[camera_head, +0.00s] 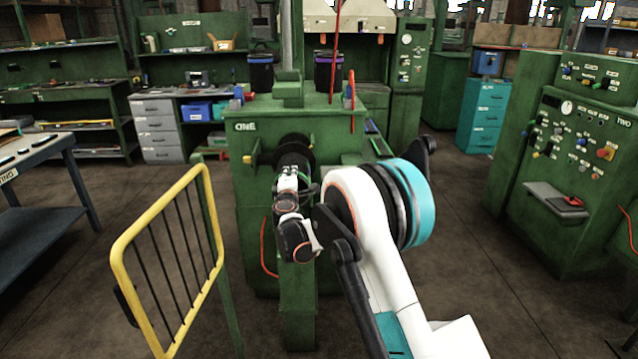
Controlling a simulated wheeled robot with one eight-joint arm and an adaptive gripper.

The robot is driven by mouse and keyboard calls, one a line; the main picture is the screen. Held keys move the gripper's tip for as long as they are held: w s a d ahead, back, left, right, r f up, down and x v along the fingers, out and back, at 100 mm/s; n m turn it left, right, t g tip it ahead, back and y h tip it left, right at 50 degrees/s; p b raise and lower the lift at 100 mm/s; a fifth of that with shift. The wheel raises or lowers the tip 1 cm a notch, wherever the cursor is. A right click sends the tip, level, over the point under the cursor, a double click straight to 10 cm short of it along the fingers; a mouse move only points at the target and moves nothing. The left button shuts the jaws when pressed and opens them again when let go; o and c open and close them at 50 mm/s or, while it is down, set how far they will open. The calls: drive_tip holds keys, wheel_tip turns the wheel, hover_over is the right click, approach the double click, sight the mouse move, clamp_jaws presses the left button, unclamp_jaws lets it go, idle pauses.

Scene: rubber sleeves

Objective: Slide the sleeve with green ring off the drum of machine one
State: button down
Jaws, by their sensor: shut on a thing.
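Machine one (258,190) is the green cabinet marked ONE in the middle of the view. A dark round flange and drum (296,147) stick out from its front. The black sleeve with green ring (312,189) is at the drum's near end, mostly hidden behind my gripper and wrist; a thin green arc shows at its right side. My gripper (290,170) is at the front of the drum, shut on the sleeve. The fingertips are small and partly hidden, and how far the sleeve sits along the drum cannot be told.
A yellow barrier (163,262) stands at the left, close to my arm. A green post (298,305) stands below the drum. Machine two (577,165) is at the right. A blue table (40,155) is at the far left. Floor is free between the machines.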

drive_tip(key=shift+s, duration=0.2)
drive_tip(key=s+a, duration=0.1)
drive_tip(key=s, duration=2.2)
drive_tip(key=shift+b, duration=0.3)
idle(1.2)
drive_tip(key=shift+s, duration=0.1)
drive_tip(key=shift+s+r+g+p, duration=0.15)
drive_tip(key=shift+r+g+p, duration=0.15)
drive_tip(key=shift+p, duration=0.25)
drive_tip(key=shift+s+r+g+p, duration=0.25)
drive_tip(key=shift+s+g+p, duration=0.35)
drive_tip(key=shift+p, duration=0.5)
drive_tip(key=shift+s+r+g+p, duration=0.25)
drive_tip(key=shift+s+g+p, duration=0.1)
drive_tip(key=shift+g+p, duration=0.6)
drive_tip(key=shift+s+a+r+g+p, duration=0.15)
drive_tip(key=shift+s+g+p, duration=0.2)
drive_tip(key=shift+p, duration=0.4)
drive_tip(key=shift+s+d+r+g+p, duration=0.1)
drive_tip(key=shift+s+g+p, duration=0.25)
drive_tip(key=shift+p, duration=0.35)
